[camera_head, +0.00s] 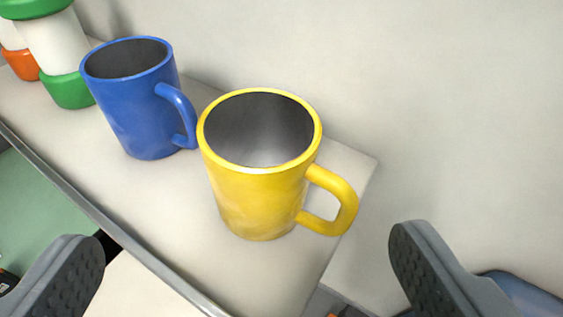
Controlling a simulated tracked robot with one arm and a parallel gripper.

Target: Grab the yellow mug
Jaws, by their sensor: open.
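The yellow mug (250,193) stands upright near the right end of a pale shelf, in the middle of the view. Its dark grey inside looks empty, and its handle points to the right. My gripper (245,262) is open, with one dark ridged finger at the lower left and the other at the lower right. The fingers are apart from the mug, which appears beyond them and between them in the picture. Nothing is between the fingertips.
A blue mug (133,112) stands close to the left of the yellow mug, its handle towards it. Green-and-white (67,88) and orange-and-white containers (22,62) stand further left. The shelf (172,225) has a metal front edge and backs onto a pale wall (440,90).

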